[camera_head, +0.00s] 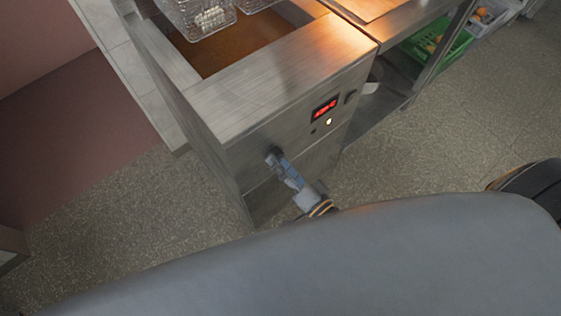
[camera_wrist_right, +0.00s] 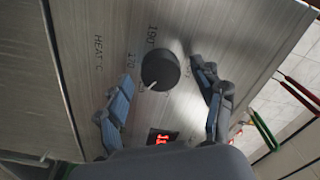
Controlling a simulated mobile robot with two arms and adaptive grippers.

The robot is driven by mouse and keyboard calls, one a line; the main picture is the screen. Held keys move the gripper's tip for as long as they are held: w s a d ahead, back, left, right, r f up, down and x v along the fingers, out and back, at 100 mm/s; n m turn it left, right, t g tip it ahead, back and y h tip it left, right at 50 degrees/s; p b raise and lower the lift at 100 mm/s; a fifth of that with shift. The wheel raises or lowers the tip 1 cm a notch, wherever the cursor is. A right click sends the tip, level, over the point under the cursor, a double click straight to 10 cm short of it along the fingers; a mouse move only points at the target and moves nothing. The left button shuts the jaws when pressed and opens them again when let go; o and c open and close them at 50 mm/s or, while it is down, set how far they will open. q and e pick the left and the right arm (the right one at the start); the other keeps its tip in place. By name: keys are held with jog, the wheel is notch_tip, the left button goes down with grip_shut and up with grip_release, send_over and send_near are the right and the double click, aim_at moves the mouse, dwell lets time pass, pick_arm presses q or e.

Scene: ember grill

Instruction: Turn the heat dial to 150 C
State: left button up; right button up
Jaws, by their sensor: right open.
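The heat dial (camera_wrist_right: 160,68) is a round black knob on the steel front panel, with a white pointer aimed down and left in the right wrist view. The printed marks "HEAT C", "170" and "190" show beside it. The 150 mark cannot be made out. My right gripper (camera_wrist_right: 163,96) is open, with one finger on each side of the dial; I cannot tell if either touches it. In the head view the right gripper (camera_head: 276,156) is at the fryer's front panel. My left gripper is not in view.
The fryer (camera_head: 285,78) has a red lit display (camera_head: 324,109), also in the wrist view (camera_wrist_right: 162,137), and a small lit lamp (camera_head: 328,122). Wire baskets (camera_head: 205,18) hang over brown oil (camera_head: 240,45). A green crate (camera_head: 440,47) sits on a shelf at right.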

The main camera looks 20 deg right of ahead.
jog(key=v, duration=1.1)
jog(key=shift+s, duration=0.3)
